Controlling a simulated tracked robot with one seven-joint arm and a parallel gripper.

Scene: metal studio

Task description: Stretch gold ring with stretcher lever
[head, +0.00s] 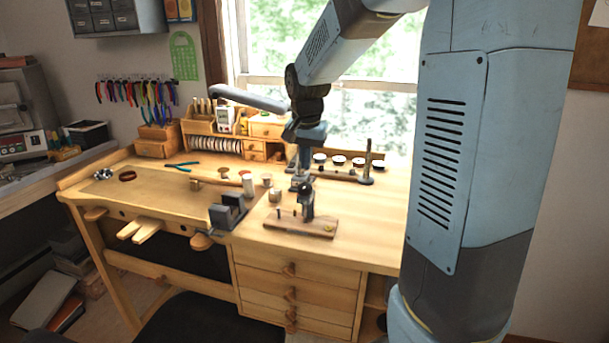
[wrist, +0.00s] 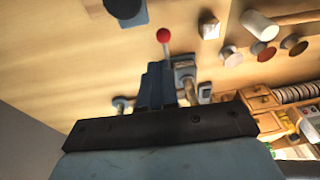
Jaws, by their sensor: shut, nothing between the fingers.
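My gripper (head: 301,172) is low over the middle of the bench and shut, with nothing between its fingers. In the wrist view its dark fingers (wrist: 156,86) are beside or over a grey metal device (wrist: 186,72) with a lever ending in a red ball (wrist: 163,35), which looks like the stretcher. I cannot tell whether the fingers touch it. In the head view, my gripper largely hides this device. I cannot make out the gold ring in either view.
A wooden board (head: 272,222) with a dark upright tool (head: 307,202) stands in front of my gripper. A wooden organiser (head: 264,130) stands behind. The right bench top (head: 375,220) is clear.

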